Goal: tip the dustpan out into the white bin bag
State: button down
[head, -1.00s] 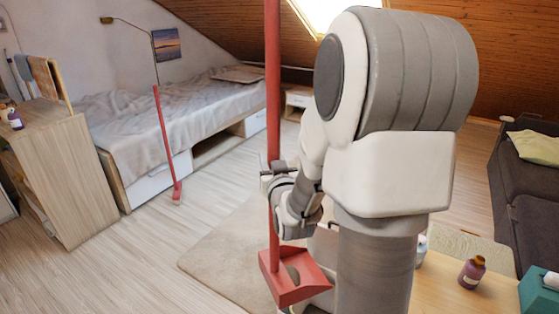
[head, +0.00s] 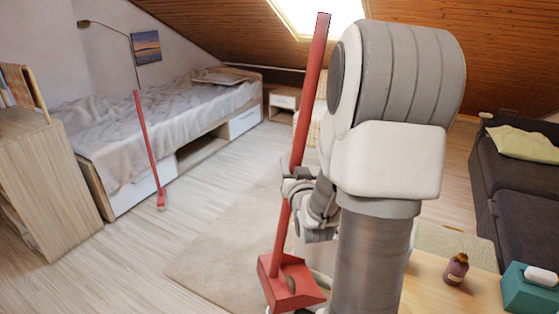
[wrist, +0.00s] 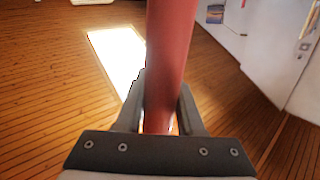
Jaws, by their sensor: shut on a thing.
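The red dustpan (head: 290,291) hangs at the lower end of its long red handle (head: 314,80) in the head view. My gripper (head: 298,188) is shut on the handle about midway up, and the handle leans with its top to the right. In the wrist view the handle (wrist: 170,40) runs between the two fingers of my gripper (wrist: 163,85). The pan is just left of my arm's column, above the floor. I cannot tell what lies in the pan. I cannot make out the white bin bag; a pale shape behind the pan is mostly hidden.
A red broom (head: 148,140) leans on the bed (head: 100,150) at the left. A wooden table (head: 435,290) at the lower right bears a brown bottle (head: 456,270) and a teal tissue box (head: 530,290). A dark sofa (head: 500,180) stands at the right. A beige rug (head: 215,255) covers the middle floor.

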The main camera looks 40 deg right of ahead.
jog(key=s+d+f+m+p, duration=0.1)
jog(key=s+d+m+p, duration=0.1)
jog(key=d, duration=0.5)
jog(key=s+d+f+m+y+p, duration=0.1)
jog(key=d+p, duration=0.3)
jog(key=d, duration=0.4)
jog(key=s+d+f+m+p, duration=0.2)
jog(key=s+d+f, duration=0.1)
jog(key=d, duration=0.5)
jog(key=shift+d+f+m+g+p, duration=0.2)
jog(key=shift+f+m+g+p, duration=0.1)
jog(key=shift+p, duration=0.1)
jog(key=shift+r, duration=0.1)
dwell(1.4)
